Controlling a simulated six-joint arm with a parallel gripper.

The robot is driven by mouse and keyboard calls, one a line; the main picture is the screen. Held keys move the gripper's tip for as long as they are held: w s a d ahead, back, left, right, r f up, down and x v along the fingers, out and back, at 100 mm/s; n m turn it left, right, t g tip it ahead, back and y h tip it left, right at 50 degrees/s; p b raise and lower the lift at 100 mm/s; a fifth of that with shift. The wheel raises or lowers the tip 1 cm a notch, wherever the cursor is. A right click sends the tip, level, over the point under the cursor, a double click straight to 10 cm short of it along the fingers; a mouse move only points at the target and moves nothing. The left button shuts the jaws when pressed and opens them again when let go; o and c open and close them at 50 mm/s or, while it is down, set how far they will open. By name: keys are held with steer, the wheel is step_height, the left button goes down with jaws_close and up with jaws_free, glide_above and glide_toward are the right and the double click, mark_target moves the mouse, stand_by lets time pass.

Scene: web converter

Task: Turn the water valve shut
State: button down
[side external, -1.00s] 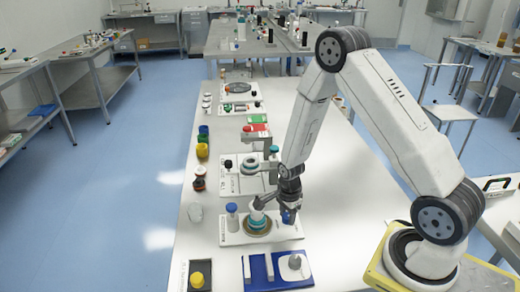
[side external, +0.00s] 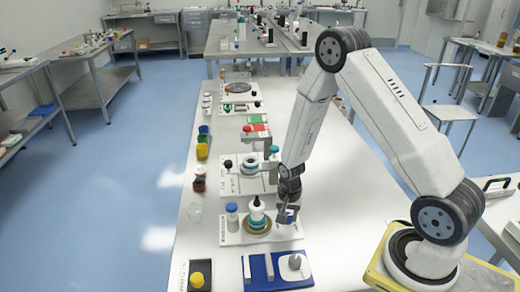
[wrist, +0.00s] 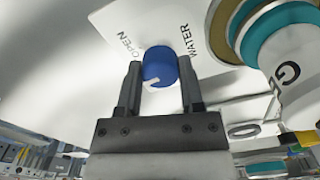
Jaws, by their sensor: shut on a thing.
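The water valve is a round blue knob (wrist: 158,64) on a white plate (wrist: 112,18), with the words OPEN and WATER printed beside it. A white pointer mark on the knob faces the lower part of the wrist view, toward my gripper's palm. My gripper (wrist: 159,84) is shut on the knob, one dark finger on each side. In the side view my gripper (side external: 287,214) points down at the right part of the white plate (side external: 284,234), and the fingers hide most of the knob.
A white bottle with a teal band (side external: 256,208) stands on a round base just left of my gripper. A blue-capped vial (side external: 232,212) is farther left. A blue tray (side external: 258,276) lies in front. The table right of my gripper is clear.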

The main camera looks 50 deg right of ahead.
steer(key=n, duration=0.6)
steer(key=shift+n, duration=0.3)
stand_by(0.4)
steer(key=shift+c, duration=1.1)
jaws_free()
steer(key=shift+r, duration=0.15)
steer(key=shift+r, duration=3.75)
steer(key=shift+r, duration=0.1)
